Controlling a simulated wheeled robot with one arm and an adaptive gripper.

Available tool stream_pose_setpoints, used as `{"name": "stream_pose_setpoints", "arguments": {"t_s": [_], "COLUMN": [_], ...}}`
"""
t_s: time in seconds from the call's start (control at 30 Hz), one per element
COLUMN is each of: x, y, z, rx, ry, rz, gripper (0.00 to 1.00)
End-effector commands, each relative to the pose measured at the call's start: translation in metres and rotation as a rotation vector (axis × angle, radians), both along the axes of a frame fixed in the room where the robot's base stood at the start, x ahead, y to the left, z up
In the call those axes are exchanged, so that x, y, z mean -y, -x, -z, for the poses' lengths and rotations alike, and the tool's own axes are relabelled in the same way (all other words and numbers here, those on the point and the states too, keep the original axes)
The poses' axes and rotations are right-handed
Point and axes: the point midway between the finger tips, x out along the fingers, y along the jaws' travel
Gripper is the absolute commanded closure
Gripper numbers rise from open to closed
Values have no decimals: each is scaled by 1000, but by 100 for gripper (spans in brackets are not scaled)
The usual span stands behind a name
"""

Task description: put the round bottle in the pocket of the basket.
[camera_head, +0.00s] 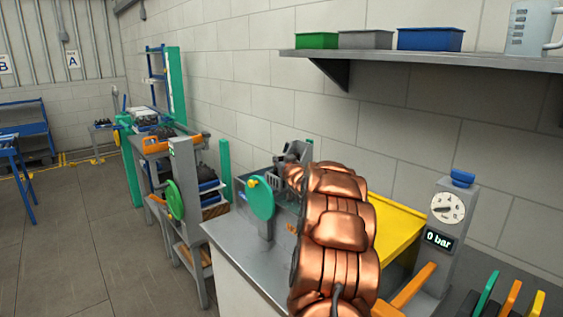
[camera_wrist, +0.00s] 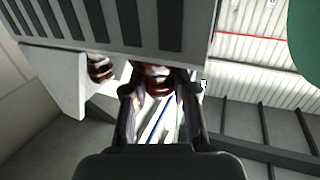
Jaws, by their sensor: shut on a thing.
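In the wrist view, my gripper (camera_wrist: 161,92) is shut on an amber bottle (camera_wrist: 157,80), which I take to be the round bottle. Its upper part is hidden behind the basket's edge from this camera. The grey slotted wall of the basket (camera_wrist: 147,22) fills the top left, very close to the held bottle; I cannot tell whether they touch. Another dark amber bottle (camera_wrist: 101,68) shows left of the left finger. In the head view, my gripper (camera_head: 298,152) is beyond my copper arm, at the grey basket (camera_head: 272,182). The pocket cannot be made out.
A green disc (camera_head: 262,198) stands on the bench (camera_head: 228,239) near the basket and shows at the wrist view's right (camera_wrist: 305,30). A yellow panel (camera_head: 394,228) and a pressure gauge (camera_head: 447,208) are right of my arm. A shelf with bins (camera_head: 430,39) hangs above.

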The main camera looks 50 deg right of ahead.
Motion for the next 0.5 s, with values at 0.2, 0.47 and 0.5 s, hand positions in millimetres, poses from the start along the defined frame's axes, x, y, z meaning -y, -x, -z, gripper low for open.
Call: {"name": "stream_pose_setpoints", "arguments": {"t_s": [0.2, 0.47, 0.5], "x": [0, 0, 0], "y": [0, 0, 0], "z": [2, 2, 2], "rx": [0, 0, 0], "ry": [0, 0, 0], "rz": [0, 0, 0], "gripper": [58, 48, 48]}}
